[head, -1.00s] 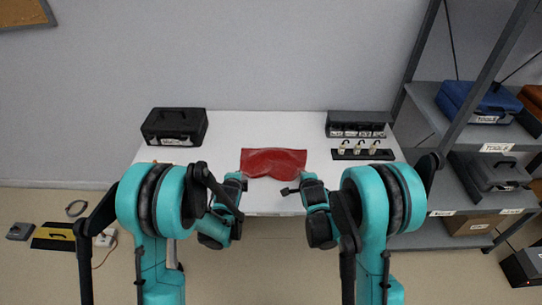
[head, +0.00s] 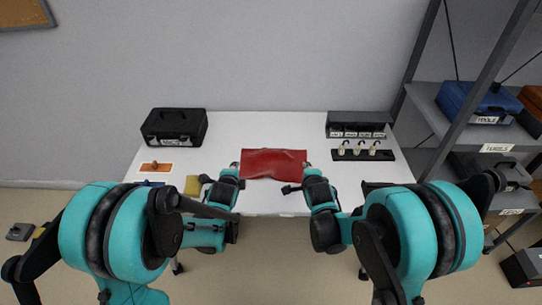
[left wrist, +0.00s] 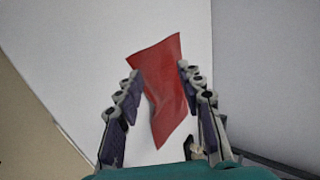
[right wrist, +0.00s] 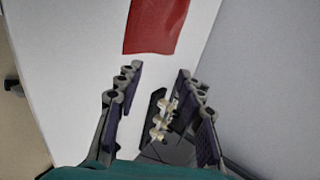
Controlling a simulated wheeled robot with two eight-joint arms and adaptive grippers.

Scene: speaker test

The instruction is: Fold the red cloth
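The red cloth (head: 273,163) lies spread on the white table (head: 265,129), roughly rectangular, with some creases toward its right side. My left gripper (head: 236,168) is at the cloth's left end. In the left wrist view it is open, and the cloth (left wrist: 163,95) shows between and beyond its fingers; I cannot tell whether they touch it. My right gripper (head: 308,169) is at the cloth's right end. In the right wrist view it is open and empty between the fingers, with the cloth (right wrist: 155,25) beyond the tips.
A black case (head: 174,127) stands at the back left. An orange piece (head: 155,168) and a yellow piece (head: 193,185) lie at the left front. A black organizer (head: 356,124) and a rack with several light pieces (head: 362,154) are at the right. Grey shelving (head: 455,105) stands beyond.

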